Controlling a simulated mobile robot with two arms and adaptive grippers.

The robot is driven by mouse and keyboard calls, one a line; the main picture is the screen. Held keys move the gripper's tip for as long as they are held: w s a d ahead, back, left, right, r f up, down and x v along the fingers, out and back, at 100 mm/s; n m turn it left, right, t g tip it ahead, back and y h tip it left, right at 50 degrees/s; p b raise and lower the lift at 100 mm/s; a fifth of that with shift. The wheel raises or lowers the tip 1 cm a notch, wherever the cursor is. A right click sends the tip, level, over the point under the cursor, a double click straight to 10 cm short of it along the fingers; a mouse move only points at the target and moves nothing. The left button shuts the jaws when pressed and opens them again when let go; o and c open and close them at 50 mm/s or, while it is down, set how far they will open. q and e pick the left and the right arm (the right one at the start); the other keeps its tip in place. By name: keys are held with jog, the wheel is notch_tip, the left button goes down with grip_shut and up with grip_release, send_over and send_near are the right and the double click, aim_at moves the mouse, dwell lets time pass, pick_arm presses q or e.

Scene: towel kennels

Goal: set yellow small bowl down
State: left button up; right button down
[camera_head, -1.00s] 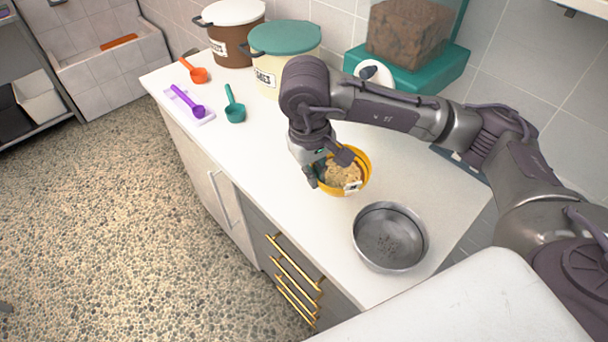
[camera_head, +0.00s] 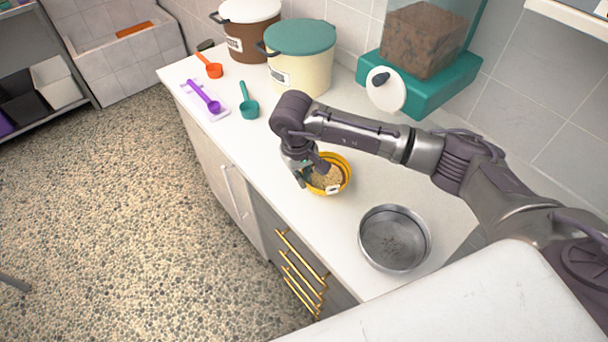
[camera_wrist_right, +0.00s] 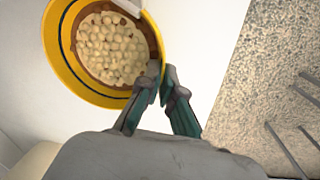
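The yellow small bowl (camera_head: 346,181) holds pale round kibble and has a white label on its side. It is upright over the white counter (camera_head: 262,166); I cannot tell if its base touches the counter. My right gripper (camera_head: 311,174) is at the bowl's left side, shut on its rim. In the right wrist view, the gripper's fingers (camera_wrist_right: 163,82) pinch the rim of the yellow bowl (camera_wrist_right: 68,62), one finger inside and one outside. My left gripper is not in view.
A metal bowl (camera_head: 372,256) with a few crumbs sits nearer. Teal (camera_head: 249,107), purple (camera_head: 212,105) and orange (camera_head: 212,70) scoops lie at the far left. Lidded bins (camera_head: 300,78) and a teal-based dispenser (camera_head: 440,88) stand along the wall.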

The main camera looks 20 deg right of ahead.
jog(key=shift+f, duration=0.2)
jog(key=c, duration=1.3)
grip_release()
jog(key=shift+r, duration=0.1)
